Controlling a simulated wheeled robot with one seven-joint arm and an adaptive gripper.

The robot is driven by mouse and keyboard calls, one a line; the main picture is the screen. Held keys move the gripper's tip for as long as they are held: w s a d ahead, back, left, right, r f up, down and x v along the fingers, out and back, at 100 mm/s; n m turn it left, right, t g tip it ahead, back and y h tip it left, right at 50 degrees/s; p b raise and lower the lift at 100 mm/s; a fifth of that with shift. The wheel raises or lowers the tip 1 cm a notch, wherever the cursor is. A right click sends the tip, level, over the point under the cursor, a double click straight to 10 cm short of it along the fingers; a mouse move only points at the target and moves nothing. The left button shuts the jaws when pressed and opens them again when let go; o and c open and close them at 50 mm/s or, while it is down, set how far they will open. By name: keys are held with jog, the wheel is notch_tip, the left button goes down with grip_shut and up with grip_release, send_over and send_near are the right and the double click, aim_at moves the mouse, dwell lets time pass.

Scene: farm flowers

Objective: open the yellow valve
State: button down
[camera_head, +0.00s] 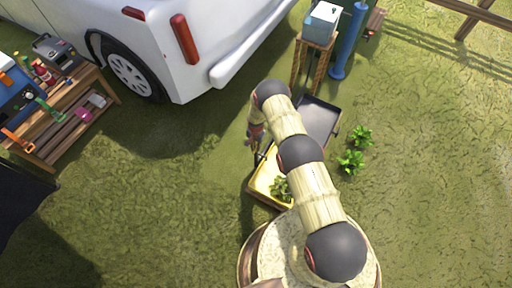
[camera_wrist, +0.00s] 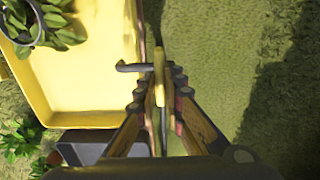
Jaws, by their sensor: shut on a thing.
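The yellow valve (camera_wrist: 159,72) shows in the wrist view as a slim yellow handle beside a dark grey pipe (camera_wrist: 130,67). My gripper (camera_wrist: 160,92) has its two fingers on either side of the handle and is shut on it. The lower part of the valve is hidden between the fingers.
A yellow tray (camera_wrist: 80,105) with a leafy potted plant (camera_wrist: 45,20) lies left of the valve; the tray (camera_head: 260,184) also shows in the head view. A white vehicle (camera_head: 170,60), a wooden shelf (camera_head: 95,85) and a blue cylinder (camera_head: 347,45) stand around. Grass at right is mostly open.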

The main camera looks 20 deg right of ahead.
jog(key=shift+n, duration=0.3)
jog(key=n, duration=0.3)
jog(key=shift+n, duration=0.3)
jog(key=n, duration=1.3)
jog(key=shift+n, duration=0.3)
dwell(0.4)
jog(key=c, duration=1.9)
grip_release()
jog(key=shift+r, duration=0.1)
